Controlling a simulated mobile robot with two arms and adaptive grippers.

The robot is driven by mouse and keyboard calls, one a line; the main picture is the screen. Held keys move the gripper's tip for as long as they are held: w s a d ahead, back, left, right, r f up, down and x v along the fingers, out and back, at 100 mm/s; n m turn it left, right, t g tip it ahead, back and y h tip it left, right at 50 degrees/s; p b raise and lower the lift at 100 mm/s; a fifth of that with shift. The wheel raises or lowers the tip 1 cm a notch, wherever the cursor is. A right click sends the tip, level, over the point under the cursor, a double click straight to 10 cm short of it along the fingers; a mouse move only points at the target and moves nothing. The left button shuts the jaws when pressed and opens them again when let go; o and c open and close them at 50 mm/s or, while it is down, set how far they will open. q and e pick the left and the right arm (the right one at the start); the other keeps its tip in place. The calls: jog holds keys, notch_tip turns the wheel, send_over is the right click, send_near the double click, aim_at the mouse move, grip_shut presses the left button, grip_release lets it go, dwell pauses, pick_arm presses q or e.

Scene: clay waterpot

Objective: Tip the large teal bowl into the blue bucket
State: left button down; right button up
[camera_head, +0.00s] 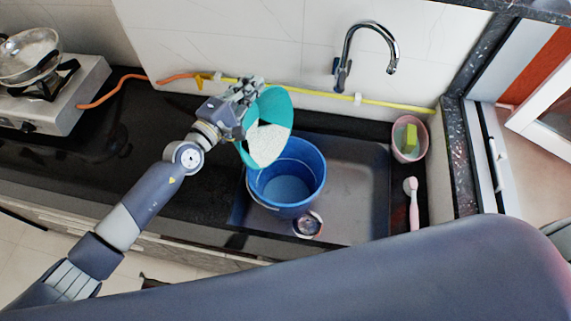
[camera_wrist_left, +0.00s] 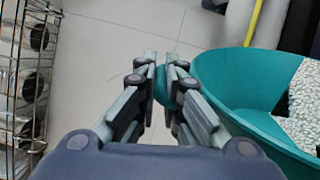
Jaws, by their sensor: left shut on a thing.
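The large teal bowl (camera_head: 278,101) is tilted above the blue bucket (camera_head: 308,206), its opening turned toward the lower right. A white grainy mass (camera_head: 267,144) lies inside the bowl. My left gripper (camera_head: 250,92) is shut on the bowl's rim at its upper left. In the left wrist view the fingers (camera_wrist_left: 168,82) pinch the edge of the teal bowl (camera_wrist_left: 240,88), and the white grains (camera_wrist_left: 300,108) show at the right. The bucket stands in the sink, and its visible inside looks blue and empty. My right gripper is not in view.
The dark sink (camera_head: 360,190) has free room right of the bucket. A small round container (camera_head: 308,224) sits before the bucket. A tap (camera_head: 345,70), pink tub (camera_head: 408,138), brush (camera_head: 413,203) and stove (camera_head: 60,95) stand around. One of my arm links fills the lower right.

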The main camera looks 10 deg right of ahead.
pick_arm(q)
jog(key=shift+s+d, duration=0.1)
jog(key=shift+s+d+r+m, duration=0.2)
jog(key=shift+s+d+m, duration=0.1)
jog(key=shift+s+d, duration=0.2)
jog(key=shift+s+d+r+m, duration=0.15)
jog(key=shift+s+d+m, duration=0.15)
jog(key=shift+s+d, duration=0.3)
jog(key=shift+d, duration=0.05)
dwell(0.9)
jog(key=shift+s+d+r+m, duration=0.15)
jog(key=shift+s+d+m, duration=0.55)
jog(key=shift+s+d, duration=0.35)
dwell(1.4)
